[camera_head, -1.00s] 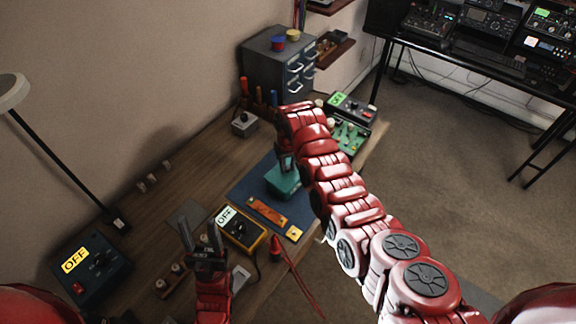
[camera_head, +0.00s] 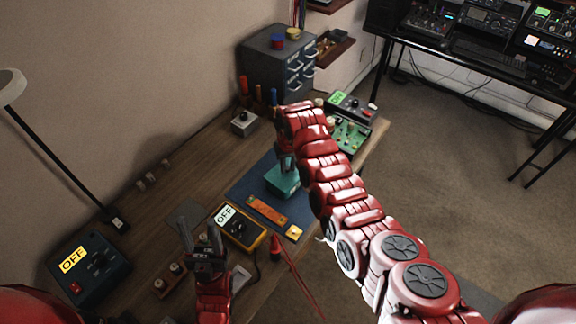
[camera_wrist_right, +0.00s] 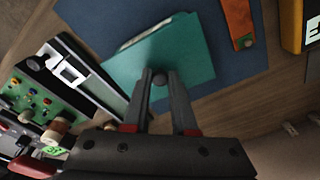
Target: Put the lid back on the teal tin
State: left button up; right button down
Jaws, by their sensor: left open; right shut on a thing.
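The teal tin (camera_head: 284,182) stands on the blue mat (camera_head: 247,191), partly hidden by my right arm in the head view. My right gripper (camera_head: 285,160) is above it. In the right wrist view my right gripper (camera_wrist_right: 162,80) is shut on the small dark knob (camera_wrist_right: 160,78) of the teal lid (camera_wrist_right: 178,58). A pale strip shows along one edge of the teal shape; I cannot tell whether the lid sits flush on the tin. My left gripper (camera_head: 200,236) is open and empty at the near left, apart from the tin.
An orange strip (camera_head: 266,212) lies on the mat near the tin. A yellow meter (camera_head: 240,228) marked OFF stands between it and my left gripper. A green circuit board (camera_head: 350,136) is right of my right arm. A grey drawer cabinet (camera_head: 268,65) stands behind.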

jog(key=c, duration=0.6)
grip_release()
jog(key=shift+c, duration=0.2)
jog(key=r+p, duration=0.1)
jog(key=r, duration=0.1)
jog(key=r+p, duration=0.2)
jog(key=r, duration=0.1)
jog(key=shift+s+r, duration=0.2)
jog(key=shift+r, duration=0.05)
notch_tip(320, 180, up, 12)
jog(key=s+p, duration=0.1)
jog(key=p, duration=0.5)
jog(key=shift+s+d, duration=0.25)
jog(key=shift+d, duration=0.1)
jog(key=shift+f, duration=0.15)
